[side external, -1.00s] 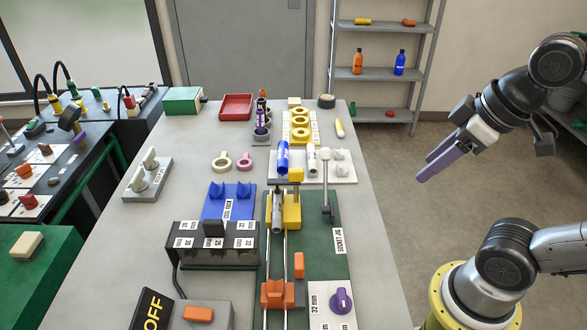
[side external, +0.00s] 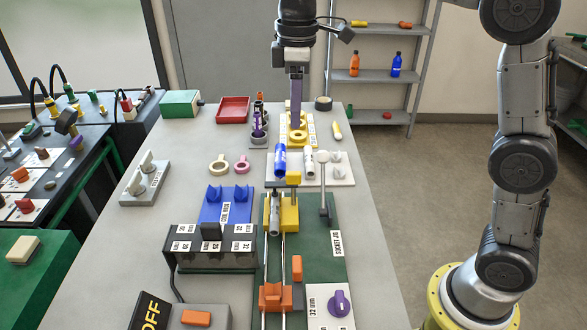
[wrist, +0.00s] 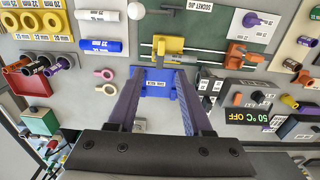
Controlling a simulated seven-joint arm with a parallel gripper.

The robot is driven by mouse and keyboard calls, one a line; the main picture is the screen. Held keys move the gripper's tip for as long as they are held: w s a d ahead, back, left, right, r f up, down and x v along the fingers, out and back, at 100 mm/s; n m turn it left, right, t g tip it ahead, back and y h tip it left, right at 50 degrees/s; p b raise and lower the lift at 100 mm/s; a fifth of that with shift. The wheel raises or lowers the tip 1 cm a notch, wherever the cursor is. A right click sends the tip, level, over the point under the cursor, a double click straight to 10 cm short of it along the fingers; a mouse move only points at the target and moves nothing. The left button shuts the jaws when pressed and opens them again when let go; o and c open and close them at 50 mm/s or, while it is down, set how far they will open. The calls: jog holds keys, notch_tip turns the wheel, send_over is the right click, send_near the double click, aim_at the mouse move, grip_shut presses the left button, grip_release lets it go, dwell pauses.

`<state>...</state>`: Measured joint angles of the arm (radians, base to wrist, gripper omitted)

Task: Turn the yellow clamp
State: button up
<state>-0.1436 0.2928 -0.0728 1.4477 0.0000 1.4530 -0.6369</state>
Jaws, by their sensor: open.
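The yellow clamp (side external: 290,212) stands on the green socket jig base, around a grey pipe piece at the head of the twin rails. In the wrist view the yellow clamp (wrist: 168,46) shows beyond my fingertips, near the top middle. My gripper (side external: 296,122) points down, with purple fingers, and appears over the far part of the bench in the side view. In the wrist view my gripper (wrist: 157,76) is open with nothing between its fingers. It is apart from the clamp.
A blue rack (side external: 228,203) lies left of the clamp. A blue pipe (side external: 281,160) and a white pipe (side external: 309,160) lie just behind it. A round-topped lever (side external: 323,180) stands at its right. A black heater block (side external: 213,247) sits front left.

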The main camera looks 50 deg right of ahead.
aim_at(294, 173)
notch_tip(294, 173, down, 15)
jog(key=shift+a+r, duration=0.15)
dwell(0.4)
grip_shut()
dwell(0.3)
